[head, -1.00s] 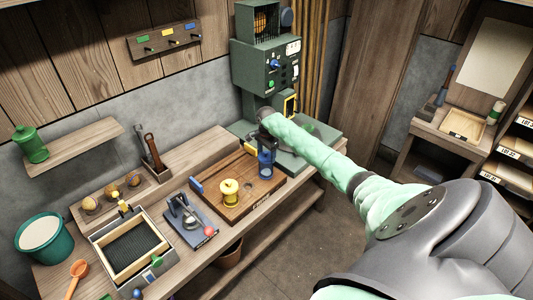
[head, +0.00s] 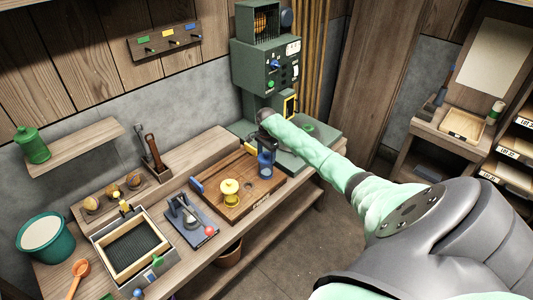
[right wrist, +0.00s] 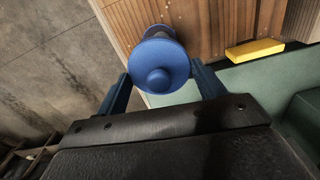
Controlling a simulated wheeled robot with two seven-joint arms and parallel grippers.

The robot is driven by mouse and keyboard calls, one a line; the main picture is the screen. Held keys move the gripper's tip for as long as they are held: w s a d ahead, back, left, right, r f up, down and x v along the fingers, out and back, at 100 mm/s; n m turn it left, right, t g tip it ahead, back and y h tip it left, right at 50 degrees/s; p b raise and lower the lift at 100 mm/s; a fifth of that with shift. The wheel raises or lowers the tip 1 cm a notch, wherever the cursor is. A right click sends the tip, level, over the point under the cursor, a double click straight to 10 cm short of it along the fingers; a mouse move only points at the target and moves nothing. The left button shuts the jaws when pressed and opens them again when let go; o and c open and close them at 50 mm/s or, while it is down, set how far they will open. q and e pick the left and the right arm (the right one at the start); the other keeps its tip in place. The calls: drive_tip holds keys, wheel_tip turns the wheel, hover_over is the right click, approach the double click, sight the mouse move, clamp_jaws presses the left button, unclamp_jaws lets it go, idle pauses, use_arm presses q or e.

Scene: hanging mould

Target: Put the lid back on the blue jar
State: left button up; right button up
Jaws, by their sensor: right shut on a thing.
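My right gripper (head: 265,145) points down over the right end of a wooden board. In the right wrist view it (right wrist: 160,88) has its fingers on either side of a round blue lid (right wrist: 158,70) with a knob facing the camera. It is shut on this lid. The blue jar (head: 266,167) stands upright below my gripper in the head view. In the right wrist view part of a grey-blue body shows behind the lid. I cannot tell whether lid and jar touch. My left gripper is out of view.
A green machine (head: 265,75) stands behind. A blue-based press (head: 188,215) and a sand box (head: 133,248) stand to the left. Floor in front is clear.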

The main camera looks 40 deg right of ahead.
drive_tip(key=shift+p, duration=0.5)
idle(0.7)
idle(0.3)
drive_tip(key=o, duration=1)
drive_tip(key=shift+o, duration=0.7)
drive_tip(key=shift+r, duration=0.1)
drive_tip(key=shift+r+p, duration=1)
drive_tip(key=shift+r, duration=2.4)
